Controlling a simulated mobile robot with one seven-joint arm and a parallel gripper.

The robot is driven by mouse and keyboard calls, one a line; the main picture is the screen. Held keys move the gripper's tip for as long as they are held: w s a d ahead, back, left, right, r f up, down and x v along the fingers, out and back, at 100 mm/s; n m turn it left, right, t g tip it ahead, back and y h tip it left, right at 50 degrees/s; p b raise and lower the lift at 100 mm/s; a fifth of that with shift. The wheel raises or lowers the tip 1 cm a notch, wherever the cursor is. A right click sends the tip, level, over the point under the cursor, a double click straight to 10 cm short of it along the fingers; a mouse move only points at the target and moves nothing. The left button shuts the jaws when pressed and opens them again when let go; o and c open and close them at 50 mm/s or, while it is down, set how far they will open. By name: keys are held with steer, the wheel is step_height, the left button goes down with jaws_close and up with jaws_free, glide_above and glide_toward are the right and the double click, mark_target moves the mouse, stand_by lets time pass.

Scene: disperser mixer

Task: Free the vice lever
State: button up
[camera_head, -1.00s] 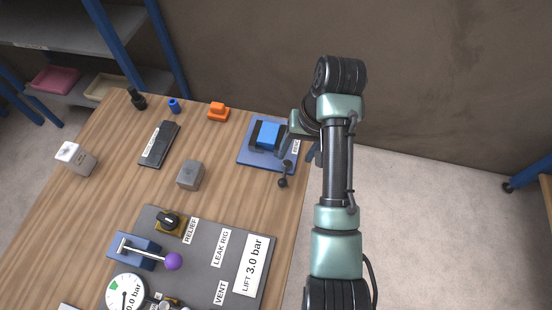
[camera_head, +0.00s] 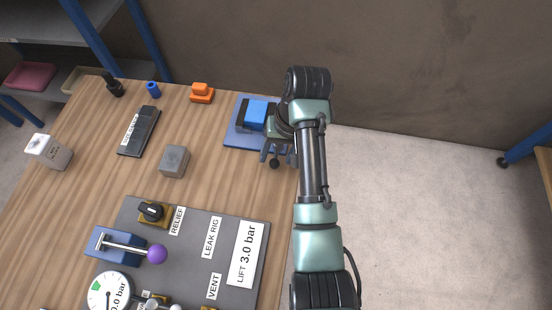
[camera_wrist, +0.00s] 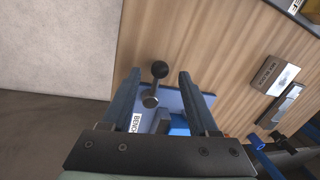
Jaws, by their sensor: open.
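The bench vice, with a blue block (camera_head: 256,113) on a blue base plate (camera_head: 237,136), sits at the table's far right corner. Its lever ends in a black ball knob (camera_head: 274,164). In the wrist view the knob (camera_wrist: 160,69) and the lever's round hub (camera_wrist: 150,101) show between my fingers. My gripper (camera_head: 276,157) is open at the lever. In the wrist view the gripper (camera_wrist: 158,85) has one finger on each side of the lever, with gaps visible on both sides. My wrist hides part of the vice in the head view.
A grey cube (camera_head: 174,161), a black labelled case (camera_head: 139,131) and an orange object (camera_head: 202,92) stand left of the vice. The leak rig panel (camera_head: 195,245), with a purple-knobbed lever (camera_head: 157,253), lies nearer. The table's right edge is close to the vice.

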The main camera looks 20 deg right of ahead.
steer(key=shift+a+f, duration=0.15)
steer(key=shift+f, duration=0.8)
steer(key=shift+w, duration=0.1)
jaws_close()
